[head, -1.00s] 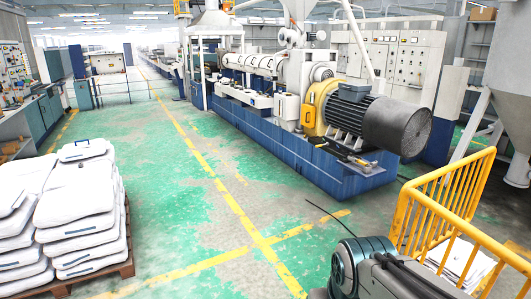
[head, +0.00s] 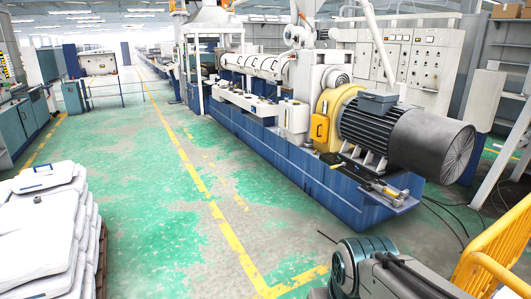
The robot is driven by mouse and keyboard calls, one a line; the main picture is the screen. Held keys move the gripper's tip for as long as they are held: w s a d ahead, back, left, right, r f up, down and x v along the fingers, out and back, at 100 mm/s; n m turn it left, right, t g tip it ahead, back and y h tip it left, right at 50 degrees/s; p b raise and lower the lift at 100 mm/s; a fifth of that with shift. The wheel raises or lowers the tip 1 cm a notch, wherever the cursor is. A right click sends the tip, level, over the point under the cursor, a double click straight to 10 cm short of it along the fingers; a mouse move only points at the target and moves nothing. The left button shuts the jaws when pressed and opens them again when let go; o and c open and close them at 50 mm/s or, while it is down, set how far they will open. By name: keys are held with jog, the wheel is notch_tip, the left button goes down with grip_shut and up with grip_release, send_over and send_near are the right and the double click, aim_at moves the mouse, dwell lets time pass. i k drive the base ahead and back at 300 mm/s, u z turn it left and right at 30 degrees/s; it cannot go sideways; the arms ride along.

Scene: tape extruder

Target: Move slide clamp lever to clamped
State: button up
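The tape extruder (head: 290,150) stands ahead, a long machine on a blue base with a white barrel. A large dark motor (head: 375,128) with a ribbed body and a round mesh end sits at its near end, beside a yellow housing (head: 333,105). Small parts with yellow and dark pieces (head: 385,188) lie on the blue base in front of the motor. I cannot tell whether the slide clamp lever is among them, nor its position. Part of my arm shows at the bottom right; my gripper is not in view.
A stack of white sacks (head: 45,235) stands at the lower left. A yellow railing (head: 500,250) is at the lower right. Dark cables (head: 447,215) lie on the floor right of the motor. The green floor (head: 150,190) along the machine's left side is clear.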

aim_at(343, 164)
jog(key=i, duration=3.75)
jog(key=z, duration=1.55)
jog(key=i, duration=1)
